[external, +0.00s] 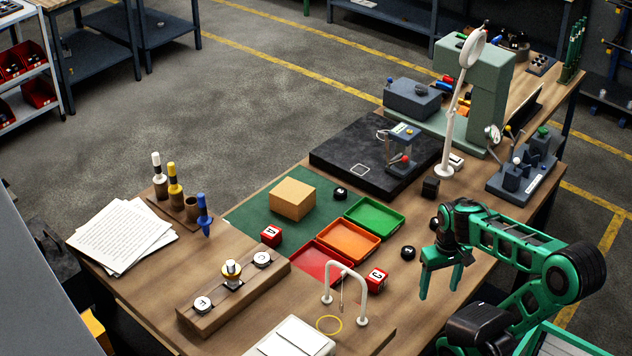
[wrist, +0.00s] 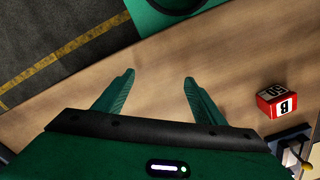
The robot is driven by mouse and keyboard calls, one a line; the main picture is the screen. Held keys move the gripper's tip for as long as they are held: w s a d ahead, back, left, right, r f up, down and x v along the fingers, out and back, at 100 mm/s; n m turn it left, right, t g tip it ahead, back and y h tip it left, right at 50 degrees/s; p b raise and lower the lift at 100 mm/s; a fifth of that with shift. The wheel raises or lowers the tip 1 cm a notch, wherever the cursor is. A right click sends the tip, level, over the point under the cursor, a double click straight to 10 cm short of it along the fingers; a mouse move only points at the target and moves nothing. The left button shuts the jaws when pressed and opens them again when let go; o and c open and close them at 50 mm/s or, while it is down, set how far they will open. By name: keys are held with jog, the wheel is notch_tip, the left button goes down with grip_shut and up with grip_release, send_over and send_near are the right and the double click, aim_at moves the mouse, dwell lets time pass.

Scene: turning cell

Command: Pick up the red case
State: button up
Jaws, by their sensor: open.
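No single object is clearly a case. A small red lettered block (external: 377,279) stands on the bench beside a shallow red tray (external: 322,262). Another red lettered block (external: 271,235) stands at the tray's upper left, on the green mat's edge. My gripper (external: 440,291) is open and empty above the bench, to the right of the nearer block and apart from it. In the wrist view, my open fingers (wrist: 159,76) have bare wood between them. A red block with a B on one face (wrist: 276,100) lies to their right.
Orange (external: 348,242) and green (external: 376,216) trays adjoin the red one. A white arch stand (external: 343,275) rises close to the nearer red block. A black puck (external: 408,252) lies near my gripper. A wooden rack (external: 233,290) and a tan box (external: 292,199) stand further left.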

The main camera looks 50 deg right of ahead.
notch_tip(320, 180, up, 6)
jog(key=w+d+f+n+t+h, duration=0.2)
jog(key=w+t, duration=0.1)
jog(key=w, duration=1)
jog(key=n+t+y, duration=0.3)
jog(key=n+t, duration=0.3)
jog(key=t, duration=0.4)
send_near(270, 233)
notch_tip(270, 233, up, 4)
jog(key=f, duration=0.4)
jog(key=shift+d, duration=0.35)
jog(key=shift+f, duration=0.4)
jog(key=shift+w+f, duration=0.2)
jog(key=shift+x, duration=5.25)
